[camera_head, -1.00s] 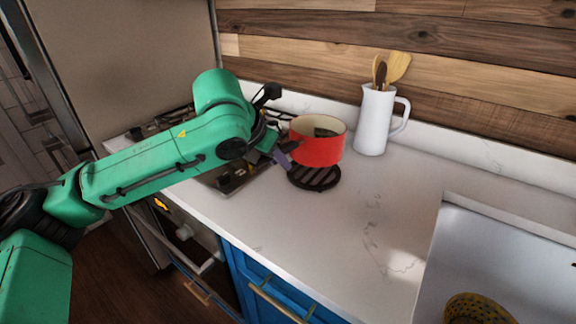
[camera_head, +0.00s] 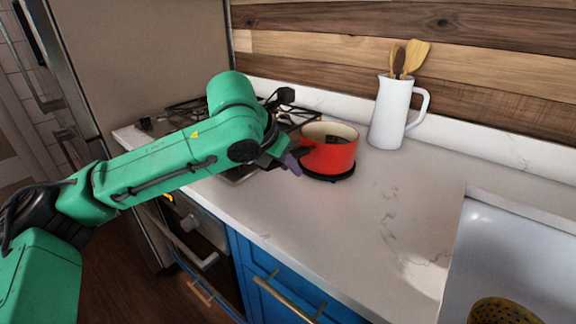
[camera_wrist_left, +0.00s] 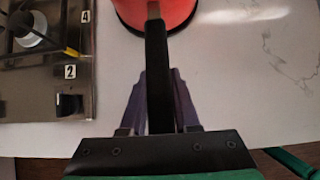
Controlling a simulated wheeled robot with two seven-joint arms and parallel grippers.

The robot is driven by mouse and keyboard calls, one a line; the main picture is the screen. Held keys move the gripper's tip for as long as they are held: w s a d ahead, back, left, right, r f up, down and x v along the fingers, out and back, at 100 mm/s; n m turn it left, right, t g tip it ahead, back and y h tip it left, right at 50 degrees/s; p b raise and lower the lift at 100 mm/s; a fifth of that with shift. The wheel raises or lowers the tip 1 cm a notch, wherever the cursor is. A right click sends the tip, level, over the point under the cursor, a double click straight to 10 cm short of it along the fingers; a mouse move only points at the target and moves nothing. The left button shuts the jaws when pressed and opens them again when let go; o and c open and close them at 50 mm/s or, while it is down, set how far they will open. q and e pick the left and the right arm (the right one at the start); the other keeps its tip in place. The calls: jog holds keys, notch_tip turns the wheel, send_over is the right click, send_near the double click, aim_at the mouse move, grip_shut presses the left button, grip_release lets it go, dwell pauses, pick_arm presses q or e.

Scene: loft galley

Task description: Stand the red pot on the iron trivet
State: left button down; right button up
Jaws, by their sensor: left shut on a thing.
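The red pot (camera_head: 328,152) is upright over the dark iron trivet (camera_head: 328,177) on the white counter. The trivet shows only as a dark rim under the pot, and I cannot tell whether a small gap remains between them. My left gripper (camera_head: 290,160) is at the pot's left front side, shut on its handle. In the left wrist view the dark handle (camera_wrist_left: 157,70) runs between the purple fingers of the left gripper (camera_wrist_left: 158,100) to the red pot (camera_wrist_left: 165,10). My right gripper is not in view.
A stove (camera_head: 245,165) with black grates lies left of the pot. A white pitcher (camera_head: 388,115) with wooden utensils stands behind it to the right. A white sink (camera_head: 510,250) holding a yellow dotted item (camera_head: 502,312) is at the right. The counter between is clear.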

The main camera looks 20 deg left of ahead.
pick_arm(q)
jog(key=shift+s+f, duration=0.3)
jog(key=shift+f, duration=0.65)
jog(key=shift+f+b, duration=0.2)
jog(key=shift+b, duration=0.1)
jog(key=c, duration=0.6)
grip_release()
jog(key=shift+w, duration=0.1)
jog(key=shift+c, duration=0.2)
jog(key=shift+o, duration=0.4)
jog(key=shift+w, duration=0.15)
jog(key=p+v, duration=0.1)
jog(key=v, duration=1.3)
jog(key=shift+r, duration=0.25)
